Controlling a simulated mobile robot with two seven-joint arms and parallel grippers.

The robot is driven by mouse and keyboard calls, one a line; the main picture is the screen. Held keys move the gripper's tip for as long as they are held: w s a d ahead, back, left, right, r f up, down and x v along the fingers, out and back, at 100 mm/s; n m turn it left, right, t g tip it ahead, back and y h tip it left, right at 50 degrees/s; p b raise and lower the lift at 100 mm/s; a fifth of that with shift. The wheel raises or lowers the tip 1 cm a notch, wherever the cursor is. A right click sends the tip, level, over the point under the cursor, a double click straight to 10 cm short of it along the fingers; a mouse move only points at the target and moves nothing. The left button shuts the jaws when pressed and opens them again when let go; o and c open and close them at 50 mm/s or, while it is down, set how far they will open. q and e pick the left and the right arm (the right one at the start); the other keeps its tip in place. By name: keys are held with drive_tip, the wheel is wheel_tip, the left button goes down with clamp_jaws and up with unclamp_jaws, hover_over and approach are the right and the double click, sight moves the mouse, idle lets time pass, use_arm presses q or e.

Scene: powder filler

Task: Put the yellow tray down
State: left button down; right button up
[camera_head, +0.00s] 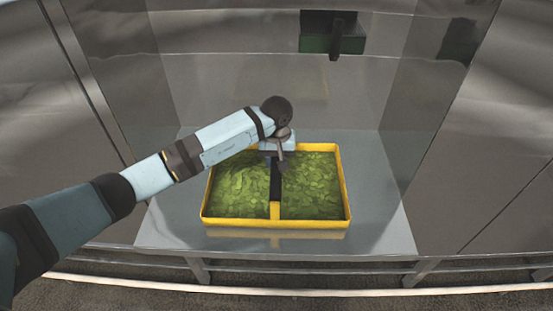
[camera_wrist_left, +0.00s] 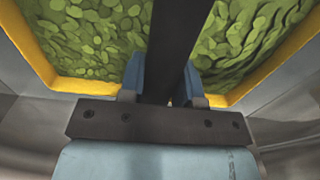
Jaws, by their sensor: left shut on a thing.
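The yellow tray (camera_head: 347,197) is in the middle of the head view, over the grey metal surface of an enclosure. It is full of green leaf-like pieces on both sides of a dark central bar (camera_head: 275,190). My left gripper (camera_head: 277,168) is over the tray's middle, shut on the bar. In the left wrist view the blue fingers (camera_wrist_left: 165,78) sit on either side of the dark bar, and the tray's yellow rim (camera_wrist_left: 80,87) shows beyond them. Whether the tray's underside touches the surface cannot be told. My right gripper is not in view.
The metal surface (camera_head: 375,225) is bare around the tray. Enclosure walls (camera_head: 410,90) stand at the back and sides. A dark and green fixture (camera_head: 320,42) hangs at the back above the tray. The front edge has a rail (camera_head: 300,292) below it.

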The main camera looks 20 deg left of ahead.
use_arm(q)
drive_tip(key=shift+f, duration=0.15)
drive_tip(key=c, duration=0.8)
unclamp_jaws()
drive_tip(key=shift+r, duration=0.35)
wheel_tip(320, 180, up, 11)
drive_tip(key=b, duration=0.2)
drive_tip(key=shift+f+b, duration=0.2)
drive_tip(key=shift+b, duration=0.2)
drive_tip(key=shift+r, duration=0.5)
drive_tip(key=shift+s, duration=0.1)
